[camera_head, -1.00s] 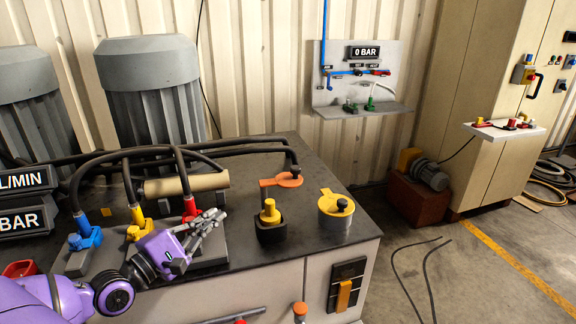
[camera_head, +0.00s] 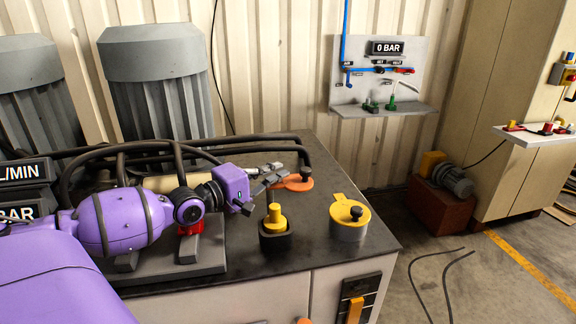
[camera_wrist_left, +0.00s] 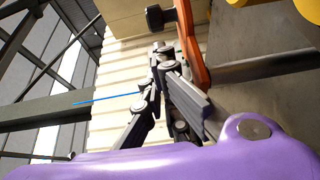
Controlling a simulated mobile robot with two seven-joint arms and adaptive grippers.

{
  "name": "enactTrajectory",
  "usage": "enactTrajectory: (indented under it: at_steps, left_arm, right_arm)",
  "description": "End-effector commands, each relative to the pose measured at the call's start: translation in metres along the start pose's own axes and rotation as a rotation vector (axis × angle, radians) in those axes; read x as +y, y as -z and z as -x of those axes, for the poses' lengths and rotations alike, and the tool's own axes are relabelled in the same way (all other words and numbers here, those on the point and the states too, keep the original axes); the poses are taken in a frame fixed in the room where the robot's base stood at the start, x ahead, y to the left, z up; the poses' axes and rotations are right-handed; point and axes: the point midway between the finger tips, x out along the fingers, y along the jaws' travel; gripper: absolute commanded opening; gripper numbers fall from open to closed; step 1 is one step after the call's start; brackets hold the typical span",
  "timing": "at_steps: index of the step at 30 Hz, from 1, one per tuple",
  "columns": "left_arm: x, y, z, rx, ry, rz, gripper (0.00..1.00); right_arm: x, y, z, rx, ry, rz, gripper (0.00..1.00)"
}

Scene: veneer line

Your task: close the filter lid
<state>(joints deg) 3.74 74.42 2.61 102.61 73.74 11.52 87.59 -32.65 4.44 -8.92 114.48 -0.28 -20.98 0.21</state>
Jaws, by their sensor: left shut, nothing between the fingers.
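A grey cylinder with a yellow top (camera_head: 350,214), seemingly the filter and its lid, stands at the right end of the dark bench top. The yellow top has a small tab at the back and a black knob; I cannot tell how fully it is seated. My left gripper (camera_head: 274,174) is shut and empty, up and left of the yellow top and apart from it. Its fingers also show in the left wrist view (camera_wrist_left: 165,68). They are close to an orange lever (camera_head: 293,183) with a black knob; contact is unclear. My right gripper is not in view.
A yellow knob on a black block (camera_head: 275,231) stands left of the cylinder. Black hoses (camera_head: 240,149) arch behind my left arm. A tan roll (camera_head: 160,184) is partly hidden by the arm. The bench's right edge lies just past the cylinder.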

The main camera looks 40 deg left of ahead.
Motion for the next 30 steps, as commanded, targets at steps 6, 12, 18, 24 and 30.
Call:
enactTrajectory:
  at_steps: [6,12,18,24,30]
  left_arm:
    - [0.0,0.0,-0.03,0.0,-0.001,0.002,0.0]
    - [0.0,0.0,-0.044,0.0,0.0,0.001,0.0]
    - [0.0,0.0,-0.047,0.0,0.001,0.001,0.0]
    - [0.0,0.0,-0.047,0.0,0.001,0.001,0.0]
    - [0.0,-0.002,-0.046,-0.009,0.002,0.0,0.0]
  right_arm:
    - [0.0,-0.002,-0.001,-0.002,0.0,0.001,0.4]
    - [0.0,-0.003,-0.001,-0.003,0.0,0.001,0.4]
    - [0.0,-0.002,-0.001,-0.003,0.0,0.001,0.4]
    - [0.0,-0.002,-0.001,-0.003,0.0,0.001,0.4]
    - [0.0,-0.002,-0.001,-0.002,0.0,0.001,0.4]
